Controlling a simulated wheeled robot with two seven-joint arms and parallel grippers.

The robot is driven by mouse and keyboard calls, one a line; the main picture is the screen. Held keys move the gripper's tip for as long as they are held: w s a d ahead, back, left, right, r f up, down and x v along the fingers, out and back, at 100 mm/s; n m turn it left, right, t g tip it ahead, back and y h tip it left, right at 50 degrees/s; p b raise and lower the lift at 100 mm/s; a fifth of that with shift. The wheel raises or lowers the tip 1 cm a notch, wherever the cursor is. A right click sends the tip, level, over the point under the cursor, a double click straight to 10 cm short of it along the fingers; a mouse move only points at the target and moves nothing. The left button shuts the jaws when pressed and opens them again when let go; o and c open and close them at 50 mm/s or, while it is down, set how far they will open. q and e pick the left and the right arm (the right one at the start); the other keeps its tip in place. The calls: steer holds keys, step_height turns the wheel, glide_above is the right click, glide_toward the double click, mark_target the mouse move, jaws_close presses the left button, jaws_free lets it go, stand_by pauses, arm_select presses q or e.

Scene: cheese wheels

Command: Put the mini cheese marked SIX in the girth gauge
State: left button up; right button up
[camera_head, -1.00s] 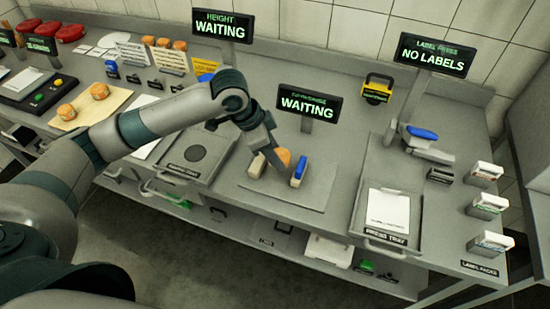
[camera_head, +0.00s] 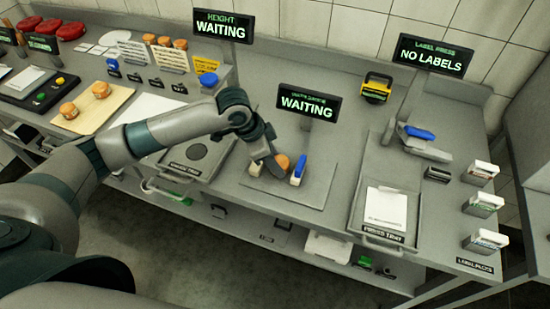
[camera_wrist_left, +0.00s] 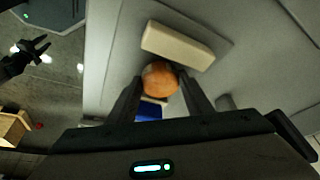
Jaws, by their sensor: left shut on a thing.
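My left gripper (camera_head: 277,163) is shut on a small orange mini cheese (camera_head: 283,161). It holds the cheese between the cream block and the blue-and-white block (camera_head: 298,170) of the girth gauge (camera_head: 315,195). In the left wrist view the two dark fingers (camera_wrist_left: 160,88) flank the cheese (camera_wrist_left: 160,78). The cream block (camera_wrist_left: 177,45) lies just beyond it and the blue part (camera_wrist_left: 149,111) on the near side. Whether the cheese rests on the plate I cannot tell. No marking on it is legible. A dark claw, seemingly my right gripper (camera_wrist_left: 30,50), shows at the far left of that view.
The gauge's sign (camera_head: 309,102) reads WAITING. Two more cheeses sit on a board (camera_head: 92,118) at the left. Label packs (camera_head: 482,207) stand at the right edge.

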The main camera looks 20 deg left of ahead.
arm_select(q)
steer(key=shift+f, duration=0.1)
steer(key=o, duration=1.1)
steer(key=b+v, duration=0.2)
steer(key=v, duration=1)
steer(key=shift+b, duration=0.3)
steer(key=shift+d, duration=0.1)
